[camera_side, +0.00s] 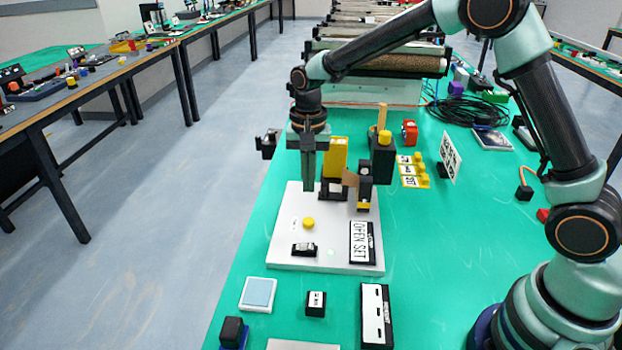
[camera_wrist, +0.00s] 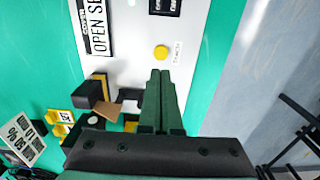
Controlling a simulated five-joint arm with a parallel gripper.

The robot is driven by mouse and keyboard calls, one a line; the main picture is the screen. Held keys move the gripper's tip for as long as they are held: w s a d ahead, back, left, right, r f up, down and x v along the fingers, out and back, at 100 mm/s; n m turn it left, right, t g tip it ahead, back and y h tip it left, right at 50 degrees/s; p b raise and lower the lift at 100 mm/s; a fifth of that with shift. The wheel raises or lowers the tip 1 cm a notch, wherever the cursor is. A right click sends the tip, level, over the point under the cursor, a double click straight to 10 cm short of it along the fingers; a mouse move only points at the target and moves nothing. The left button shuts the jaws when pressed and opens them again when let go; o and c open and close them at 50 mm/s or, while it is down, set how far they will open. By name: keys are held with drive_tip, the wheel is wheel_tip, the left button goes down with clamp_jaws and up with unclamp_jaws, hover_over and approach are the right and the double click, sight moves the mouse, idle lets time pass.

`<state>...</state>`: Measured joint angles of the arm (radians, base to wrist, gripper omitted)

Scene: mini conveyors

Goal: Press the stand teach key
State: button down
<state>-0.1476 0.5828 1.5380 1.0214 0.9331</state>
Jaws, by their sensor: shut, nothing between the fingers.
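The teach key is a round yellow button (camera_side: 308,223) on a white base plate (camera_side: 284,252). It also shows in the wrist view (camera_wrist: 161,52), with a small label beside it that seems to read TEACH (camera_wrist: 177,53). My gripper (camera_side: 309,188) is shut and empty, pointing down above the plate, behind the button in the side view. In the wrist view its fingertips (camera_wrist: 160,73) lie together just short of the button, apart from it in the picture. Their exact height above the plate is hard to tell.
An OPEN SET sign (camera_side: 362,242) and a black rocker switch (camera_side: 305,249) share the plate. A black bracket with a brown flap (camera_side: 350,178) and a yellow block (camera_side: 335,157) stand close right of my gripper. The plate around the button is clear.

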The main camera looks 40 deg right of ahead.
sight(309, 221)
wheel_tip(309, 221, down, 8)
drive_tip(key=shift+f, duration=0.1)
idle(0.4)
drive_tip(key=shift+s+f, duration=0.15)
drive_tip(key=shift+f, duration=0.85)
drive_tip(key=shift+r, duration=0.1)
wheel_tip(309, 221, up, 15)
drive_tip(key=w, duration=0.1)
drive_tip(key=shift+r, duration=0.15)
drive_tip(key=shift+a, duration=0.1)
